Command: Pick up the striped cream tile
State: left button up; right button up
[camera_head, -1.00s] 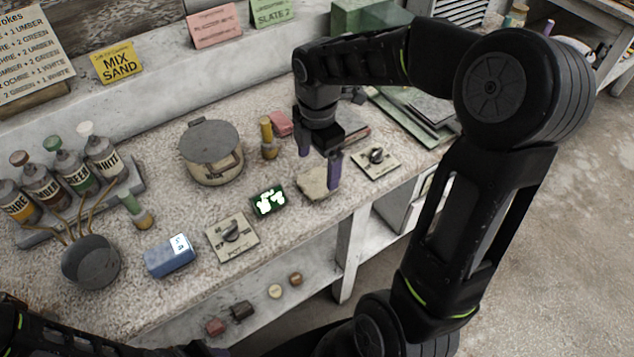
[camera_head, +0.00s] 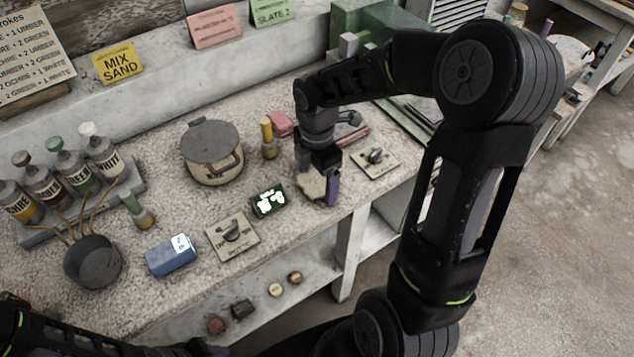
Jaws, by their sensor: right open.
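A pale cream tile (camera_head: 312,186) with an uneven outline lies on the speckled worktop, right of the small green-lit display. I cannot make out stripes on it at this size. My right gripper (camera_head: 317,184) is open and points down over the tile, its purple-tipped fingers on the tile's left and right sides. The gripper body hides the tile's far part. I cannot tell whether the fingers touch it. My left arm runs along the bottom left edge; a dark part with a hint of purple, likely my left gripper (camera_head: 212,350), is cut off by the frame.
The lit display (camera_head: 269,201) and a dial plate (camera_head: 232,236) are left of the tile; another dial plate (camera_head: 375,159) is to the right. A yellow-topped tool (camera_head: 268,138) and a lidded pot (camera_head: 212,152) stand behind left. The worktop's front edge is close.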

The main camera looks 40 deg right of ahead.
dwell(0.3)
jog(key=c, duration=1.7)
